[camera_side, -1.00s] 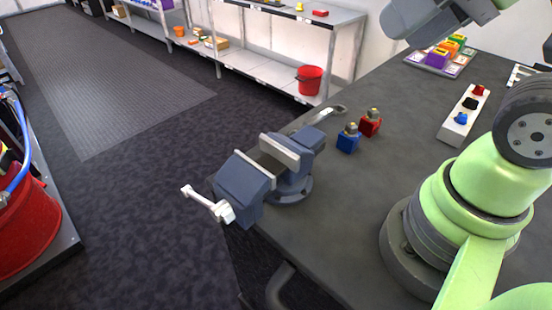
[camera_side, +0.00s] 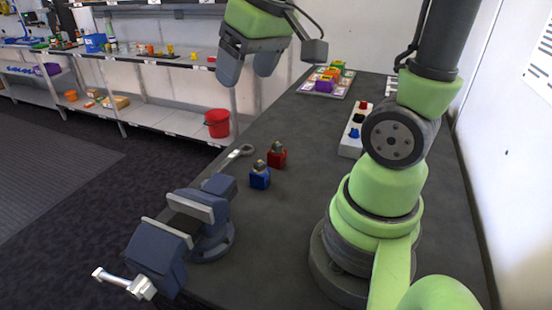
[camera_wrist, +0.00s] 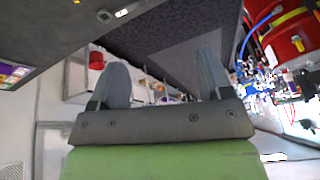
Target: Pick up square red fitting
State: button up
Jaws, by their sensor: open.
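The square red fitting (camera_side: 277,157) stands upright on the dark workbench, with a metal stud on top. A similar blue fitting (camera_side: 260,178) stands just in front of it, to its left. My gripper (camera_side: 247,72) is open and empty, high above the bench's far left edge, well above and behind the red fitting in the side view. In the wrist view my gripper's two fingers (camera_wrist: 164,68) are spread with nothing between them. I cannot make out the red fitting in the wrist view.
A blue-grey vise (camera_side: 205,225) sits at the bench's left edge, with a wrench (camera_side: 235,155) behind it. A white button strip (camera_side: 352,138) and a tray of coloured blocks (camera_side: 345,80) lie farther right and back. The bench between fittings and strip is clear.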

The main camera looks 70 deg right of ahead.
jog(key=w+d+f+g, duration=0.2)
jog(key=w+d+f, duration=0.1)
jog(key=d+f, duration=0.25)
jog(key=n+g, duration=0.2)
send_over(277, 143)
jog(key=a, duration=0.1)
notch_tip(277, 143, down, 11)
jog(key=shift+w+r, duration=0.1)
jog(key=shift+r, duration=0.1)
notch_tip(277, 143, down, 4)
jog(key=shift+d+f, duration=0.15)
jog(key=shift+f, duration=0.1)
jog(key=shift+d+f, duration=0.2)
jog(key=shift+f, duration=1.35)
jog(key=shift+d+f, duration=0.2)
jog(key=shift+f, duration=1.3)
jog(key=c, duration=1.2)
jog(key=shift+o, duration=0.2)
jog(key=shift+r, duration=0.1)
